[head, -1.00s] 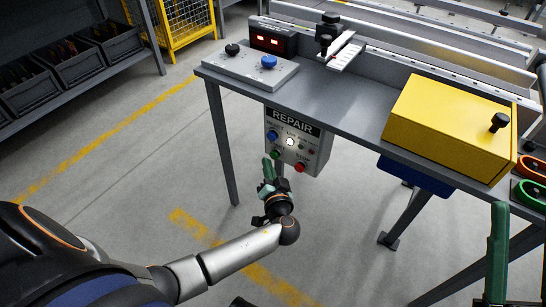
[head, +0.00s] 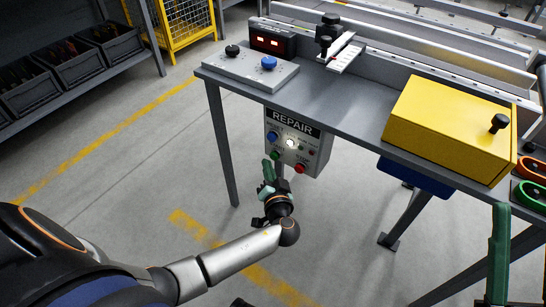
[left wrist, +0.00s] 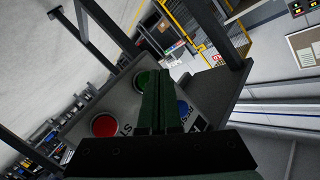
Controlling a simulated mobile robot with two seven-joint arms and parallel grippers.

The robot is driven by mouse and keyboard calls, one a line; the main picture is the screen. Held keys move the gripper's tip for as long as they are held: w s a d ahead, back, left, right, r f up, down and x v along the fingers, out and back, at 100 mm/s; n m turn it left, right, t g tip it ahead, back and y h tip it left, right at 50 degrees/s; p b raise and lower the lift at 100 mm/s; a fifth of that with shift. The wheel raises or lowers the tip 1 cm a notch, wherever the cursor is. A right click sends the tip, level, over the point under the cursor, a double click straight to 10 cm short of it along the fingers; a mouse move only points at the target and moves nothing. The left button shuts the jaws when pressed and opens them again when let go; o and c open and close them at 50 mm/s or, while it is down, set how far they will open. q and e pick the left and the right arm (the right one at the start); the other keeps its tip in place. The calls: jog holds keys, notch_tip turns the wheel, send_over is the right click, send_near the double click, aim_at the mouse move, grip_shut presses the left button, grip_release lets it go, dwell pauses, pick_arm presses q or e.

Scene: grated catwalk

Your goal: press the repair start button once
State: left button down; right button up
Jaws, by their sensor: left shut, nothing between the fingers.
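The grey REPAIR box (head: 318,158) hangs under the front edge of the bench. It carries a green button (head: 276,155), a blue button (head: 272,136), a red button (head: 300,168) and a bright white lamp (head: 290,142). The small labels are hard to read. My left gripper (head: 267,165) is shut and empty, just below and in front of the green button. In the left wrist view its fingers (left wrist: 162,90) point at the panel beside the green button (left wrist: 145,78); contact cannot be made out. My right gripper (head: 498,230) shows only partly at lower right.
The bench (head: 350,98) above holds a grey control box (head: 245,72), a red display (head: 270,38) and a yellow box (head: 450,125). A bench leg (head: 222,145) stands left of the panel. A blue bin (head: 415,176) hangs to the right. Floor in front is open.

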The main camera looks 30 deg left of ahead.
pick_arm(q)
jog(key=shift+w, duration=0.1)
dwell(0.7)
jog(key=shift+w+b, duration=0.35)
jog(key=shift+b, duration=0.05)
jog(key=shift+w+d+b, duration=0.1)
jog(key=shift+w+b, duration=0.55)
jog(key=shift+w, duration=0.15)
dwell(0.8)
jog(key=shift+s, duration=0.15)
jog(key=shift+s+p, duration=0.5)
jog(key=shift+s, duration=0.6)
